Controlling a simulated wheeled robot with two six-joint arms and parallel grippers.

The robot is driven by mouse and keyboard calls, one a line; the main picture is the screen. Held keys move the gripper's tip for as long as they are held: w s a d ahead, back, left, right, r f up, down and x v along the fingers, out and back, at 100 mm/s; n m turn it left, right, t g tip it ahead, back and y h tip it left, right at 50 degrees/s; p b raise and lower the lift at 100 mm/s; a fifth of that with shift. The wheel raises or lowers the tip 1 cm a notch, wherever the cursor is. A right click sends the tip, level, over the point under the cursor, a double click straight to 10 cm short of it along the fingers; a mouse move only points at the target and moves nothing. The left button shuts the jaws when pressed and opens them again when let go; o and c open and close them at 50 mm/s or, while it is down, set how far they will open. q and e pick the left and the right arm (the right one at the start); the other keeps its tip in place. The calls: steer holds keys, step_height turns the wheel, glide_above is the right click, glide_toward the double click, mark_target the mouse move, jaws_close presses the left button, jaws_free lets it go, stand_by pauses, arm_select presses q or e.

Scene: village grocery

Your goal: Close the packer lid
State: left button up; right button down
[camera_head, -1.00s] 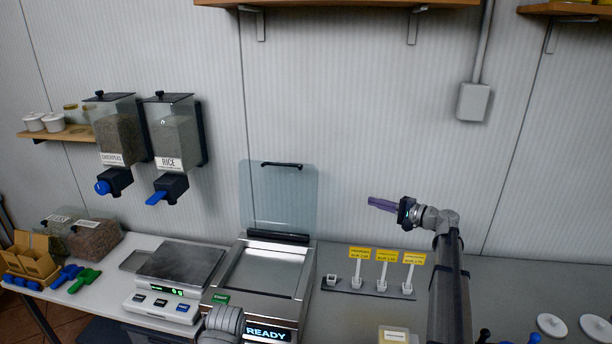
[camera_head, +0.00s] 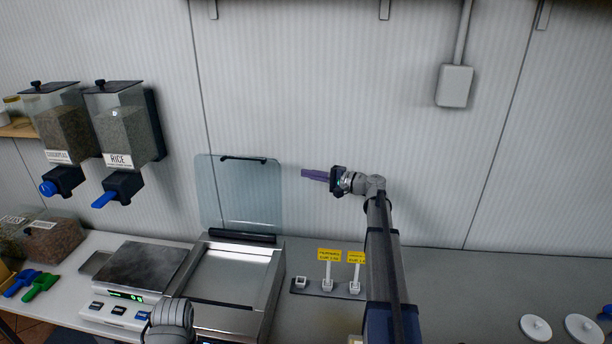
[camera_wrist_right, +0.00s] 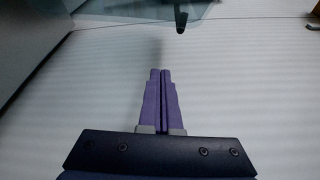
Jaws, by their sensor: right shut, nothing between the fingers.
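The packer (camera_head: 224,278) stands on the counter with its clear bluish lid (camera_head: 240,195) raised upright against the wall side. A dark handle (camera_head: 243,158) runs along the lid's top edge. My right gripper (camera_head: 306,173) has purple fingers, is shut and empty, and points left toward the lid from its right side, apart from it. In the right wrist view the shut fingers (camera_wrist_right: 161,75) point toward the lid (camera_wrist_right: 130,8), and a dark handle end (camera_wrist_right: 181,20) shows at the top. Part of my left arm shows at the bottom, but its gripper is out of view.
A scale (camera_head: 137,280) stands left of the packer. Rice (camera_head: 122,130) and chickpea (camera_head: 68,135) dispensers hang on the wall at left. A rack with yellow price tags (camera_head: 329,254) sits right of the packer, near my right arm.

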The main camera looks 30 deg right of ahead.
steer(key=w+a, duration=0.2)
steer(key=a, duration=0.4)
steer(key=shift+w+a, duration=0.25)
steer(key=shift+w, duration=0.05)
steer(key=shift+r, duration=0.1)
